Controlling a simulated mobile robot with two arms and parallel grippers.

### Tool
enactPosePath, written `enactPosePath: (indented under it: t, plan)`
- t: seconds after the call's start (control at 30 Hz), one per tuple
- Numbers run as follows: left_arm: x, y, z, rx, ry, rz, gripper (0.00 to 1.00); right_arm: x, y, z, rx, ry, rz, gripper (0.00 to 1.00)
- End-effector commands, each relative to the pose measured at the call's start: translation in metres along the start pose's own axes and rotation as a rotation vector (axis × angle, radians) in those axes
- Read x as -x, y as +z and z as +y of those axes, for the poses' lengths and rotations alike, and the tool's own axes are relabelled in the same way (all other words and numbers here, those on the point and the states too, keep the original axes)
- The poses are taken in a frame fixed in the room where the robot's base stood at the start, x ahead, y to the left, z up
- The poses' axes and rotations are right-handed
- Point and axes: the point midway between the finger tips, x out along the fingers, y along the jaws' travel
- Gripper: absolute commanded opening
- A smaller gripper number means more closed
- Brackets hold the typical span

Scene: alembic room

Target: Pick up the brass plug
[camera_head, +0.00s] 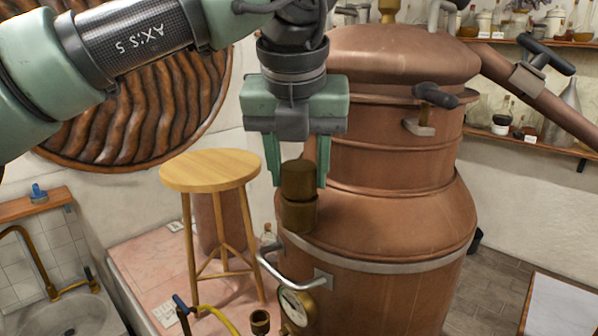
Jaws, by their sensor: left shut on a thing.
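The brass plug (299,178) is a dark, short cylinder at the left shoulder of the large copper still (400,215). My left gripper (298,183) points straight down and is shut on the plug, one green finger on each side of it. Directly below the plug is a brass neck (299,214) on the still. The plug looks upright and in line with this neck; I cannot tell whether it still sits in it or is just above it. My right gripper is not in view.
A round wooden stool (211,170) stands left of the still. A curved handle (290,274) and a gauge (294,305) are below the neck. A copper pipe (545,95) and shelves with bottles (535,139) are at the right. A sink (70,315) is at lower left.

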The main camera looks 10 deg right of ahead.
Motion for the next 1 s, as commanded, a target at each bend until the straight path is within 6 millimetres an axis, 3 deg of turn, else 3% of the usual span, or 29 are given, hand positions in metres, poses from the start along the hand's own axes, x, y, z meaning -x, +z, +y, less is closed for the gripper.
enactPosePath:
  t: [0.7, 1.0]
  plan:
    - [0.127, 0.052, -0.001, 0.0, -0.001, -0.003, 0.0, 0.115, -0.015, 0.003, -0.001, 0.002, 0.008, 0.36]
    - [0.163, 0.068, -0.001, 0.001, -0.001, -0.003, 0.0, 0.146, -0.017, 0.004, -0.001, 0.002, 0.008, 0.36]
